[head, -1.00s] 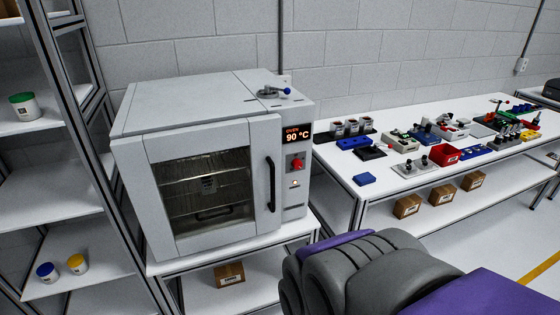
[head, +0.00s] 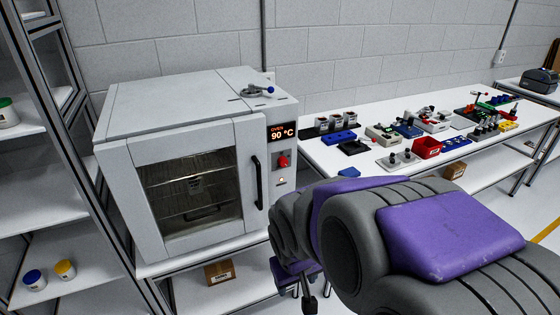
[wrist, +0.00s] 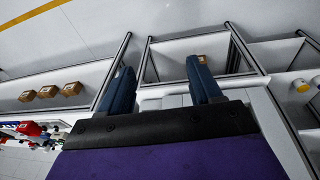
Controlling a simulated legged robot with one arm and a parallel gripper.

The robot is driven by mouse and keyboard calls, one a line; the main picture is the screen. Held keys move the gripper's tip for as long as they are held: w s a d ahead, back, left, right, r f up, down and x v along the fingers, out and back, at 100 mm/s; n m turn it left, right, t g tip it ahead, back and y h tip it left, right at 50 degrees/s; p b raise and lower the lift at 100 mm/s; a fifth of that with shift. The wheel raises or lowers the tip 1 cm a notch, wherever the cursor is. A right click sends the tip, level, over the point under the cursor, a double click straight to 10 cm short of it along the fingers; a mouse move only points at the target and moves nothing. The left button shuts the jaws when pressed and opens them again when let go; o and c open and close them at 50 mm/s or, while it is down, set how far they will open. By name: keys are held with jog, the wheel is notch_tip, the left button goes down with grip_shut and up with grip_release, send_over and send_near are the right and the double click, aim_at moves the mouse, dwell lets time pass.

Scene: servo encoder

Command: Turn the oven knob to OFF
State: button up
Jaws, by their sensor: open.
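The oven (head: 190,90) is a light grey box with a glass door, standing on a white stand. Its display reads 90 °C. The red knob (head: 283,161) sits below the display on the right-hand panel, with a small light beneath it; its exact pointing is too small to tell. My gripper (wrist: 162,82) is open and empty, its two dark blue fingers apart and pointing down in front of the stand. In the head view my gripper (head: 304,298) is partly hidden by my arm, below and right of the knob and apart from it. The knob is not visible in the wrist view.
The oven door's black handle (head: 258,181) stands out just left of the knob. A white workbench (head: 330,165) with several parts is on the right. A shelving rack (head: 80,150) is on the left. A cardboard box (head: 219,272) lies on the stand's lower shelf.

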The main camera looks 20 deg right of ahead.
jog(key=w+d+f+t+p, duration=0.2)
jog(key=w+d+t, duration=0.35)
jog(key=w, duration=0.75)
jog(key=w+d+f+t+p, duration=0.25)
jog(key=w+d, duration=0.55)
jog(key=w, duration=0.4)
jog(key=m+t+y+p, duration=0.2)
jog(key=t+p, duration=0.2)
jog(key=t, duration=0.4)
send_near(285, 164)
jog(key=w+b, duration=0.1)
jog(key=w, duration=0.3)
jog(key=w+b, duration=0.1)
jog(key=w, duration=0.3)
jog(key=shift+w+a, duration=0.2)
jog(key=shift+w, duration=0.1)
jog(key=shift+c, duration=0.2)
jog(key=c, duration=1)
